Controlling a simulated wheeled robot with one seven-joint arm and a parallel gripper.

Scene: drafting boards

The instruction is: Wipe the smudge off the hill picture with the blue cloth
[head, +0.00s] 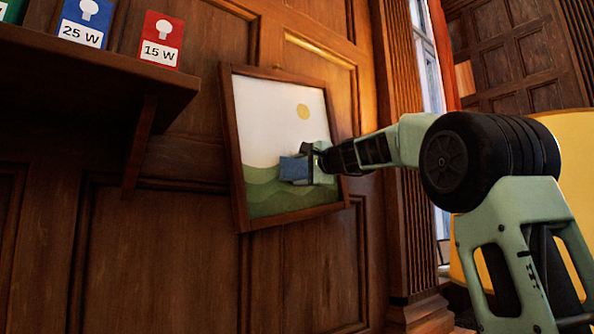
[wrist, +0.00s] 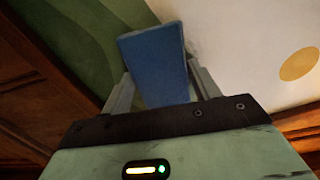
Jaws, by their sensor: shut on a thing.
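The hill picture (head: 272,118) hangs on the wood-panelled wall in a brown frame, with green hills, a pale sky and a yellow sun. My gripper (head: 308,168) is in front of its middle right part. It is shut on the blue cloth (head: 293,169), which looks like a flat blue block. In the wrist view the cloth (wrist: 155,62) sits between the two fingers, over the border of hills and sky. A faint grey mark, perhaps the smudge (wrist: 191,47), shows beside the cloth's upper right edge. The rest is hidden. I cannot tell whether the cloth touches the picture.
A dark wooden shelf (head: 95,72) on a bracket is at the upper left, holding a blue 25 W box (head: 84,22), a red 15 W box (head: 161,40) and part of a green one. A window (head: 428,75) is right of the picture.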

